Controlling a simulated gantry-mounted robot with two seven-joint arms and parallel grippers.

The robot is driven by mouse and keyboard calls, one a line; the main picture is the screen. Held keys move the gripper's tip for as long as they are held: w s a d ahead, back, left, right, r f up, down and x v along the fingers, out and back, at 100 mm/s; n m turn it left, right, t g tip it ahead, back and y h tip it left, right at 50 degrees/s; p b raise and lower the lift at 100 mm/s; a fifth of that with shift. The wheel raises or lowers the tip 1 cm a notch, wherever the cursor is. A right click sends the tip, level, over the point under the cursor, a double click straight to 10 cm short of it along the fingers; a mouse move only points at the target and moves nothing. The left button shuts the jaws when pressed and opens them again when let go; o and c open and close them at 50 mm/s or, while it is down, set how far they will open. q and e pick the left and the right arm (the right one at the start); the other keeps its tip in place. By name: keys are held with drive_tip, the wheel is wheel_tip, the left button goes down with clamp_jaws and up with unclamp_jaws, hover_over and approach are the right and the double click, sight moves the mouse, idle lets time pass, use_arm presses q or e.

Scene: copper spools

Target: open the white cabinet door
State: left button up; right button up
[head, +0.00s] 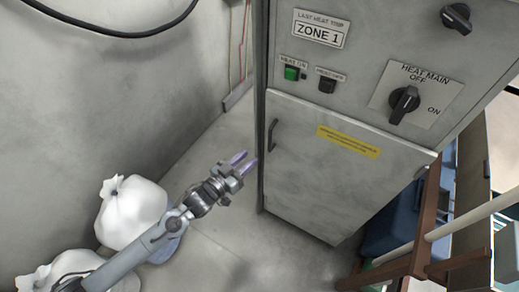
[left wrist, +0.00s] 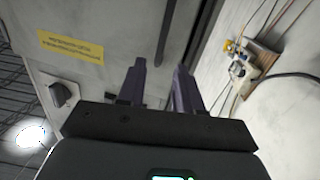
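The white cabinet door (head: 325,175) is shut on the front of a tall grey-white cabinet in the head view. It has a dark vertical handle (head: 272,135) near its upper left edge and a yellow label (head: 348,141). My left gripper (head: 245,163) is open and empty, left of and below the handle, apart from it. In the left wrist view its two fingers (left wrist: 160,78) are spread, with the dark handle (left wrist: 165,35) showing beyond them and the door's yellow label (left wrist: 70,46) to the left. My right gripper is in neither view.
Above the door is a control panel with a green button (head: 291,73) and a black rotary knob (head: 404,101). White sacks (head: 130,210) lie at the lower left. A brown wooden frame (head: 428,215) stands right of the cabinet. The floor before the door is clear.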

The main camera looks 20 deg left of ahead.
sight(269, 140)
use_arm(q)
drive_tip(key=shift+m+t, duration=0.3)
drive_tip(key=b+x, duration=0.1)
drive_tip(key=x, duration=0.3)
drive_tip(key=f+b+x, duration=0.1)
drive_tip(key=b+x, duration=0.1)
drive_tip(key=x, duration=0.2)
drive_tip(key=b+x, duration=0.2)
drive_tip(key=x, duration=0.2)
drive_tip(key=shift+w+a+f, duration=0.1)
drive_tip(key=shift+w+f, duration=0.05)
drive_tip(key=shift+w, duration=0.25)
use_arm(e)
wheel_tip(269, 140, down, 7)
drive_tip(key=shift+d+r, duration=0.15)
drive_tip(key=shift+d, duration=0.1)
use_arm(q)
drive_tip(key=shift+c, duration=0.5)
clamp_jaws()
